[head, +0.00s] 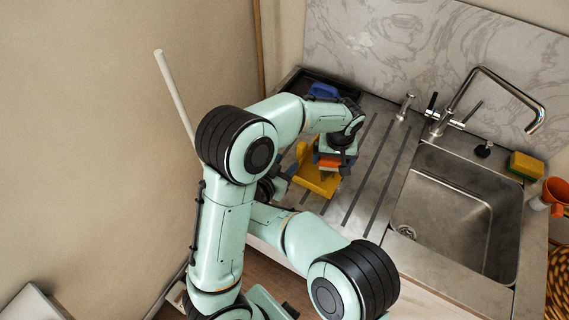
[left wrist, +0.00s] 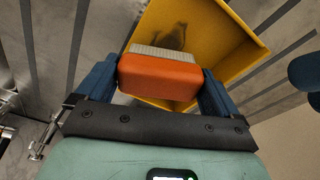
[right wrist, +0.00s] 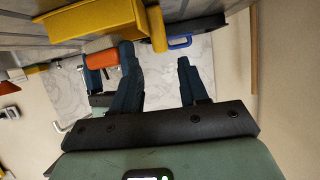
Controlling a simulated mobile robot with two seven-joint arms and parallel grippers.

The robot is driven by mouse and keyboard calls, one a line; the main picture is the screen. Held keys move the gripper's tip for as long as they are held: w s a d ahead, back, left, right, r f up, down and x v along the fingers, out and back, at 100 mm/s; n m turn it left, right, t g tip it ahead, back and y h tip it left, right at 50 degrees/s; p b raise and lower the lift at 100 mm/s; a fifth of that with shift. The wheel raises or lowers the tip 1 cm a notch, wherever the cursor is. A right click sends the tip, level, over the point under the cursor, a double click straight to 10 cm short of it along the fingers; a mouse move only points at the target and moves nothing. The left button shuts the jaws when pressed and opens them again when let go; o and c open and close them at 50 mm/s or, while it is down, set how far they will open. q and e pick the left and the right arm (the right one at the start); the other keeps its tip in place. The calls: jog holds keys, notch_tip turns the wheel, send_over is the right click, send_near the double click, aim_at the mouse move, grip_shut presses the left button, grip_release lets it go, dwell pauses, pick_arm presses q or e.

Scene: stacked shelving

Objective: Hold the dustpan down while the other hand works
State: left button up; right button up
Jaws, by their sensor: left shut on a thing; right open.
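The yellow dustpan (head: 318,181) lies on the ribbed drainboard, left of the sink. In the left wrist view its pan (left wrist: 225,35) has a dark patch inside, which I cannot identify. My left gripper (head: 334,158) is shut on an orange brush (left wrist: 160,77) with pale bristles and holds it over the pan. My right gripper (head: 274,186) is low at the dustpan's left, partly hidden by my arm in the head view. In the right wrist view the right gripper (right wrist: 158,85) is open and empty, with the dustpan's yellow handle (right wrist: 157,29) beyond its fingers.
A dark tray (head: 349,91) with a blue item (head: 323,91) stands at the back corner. A wall closes the left side.

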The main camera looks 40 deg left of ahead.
aim_at(300, 150)
jog(key=shift+w+f, duration=0.2)
jog(key=shift+w, duration=0.2)
jog(key=x, duration=1.1)
jog(key=c, duration=0.8)
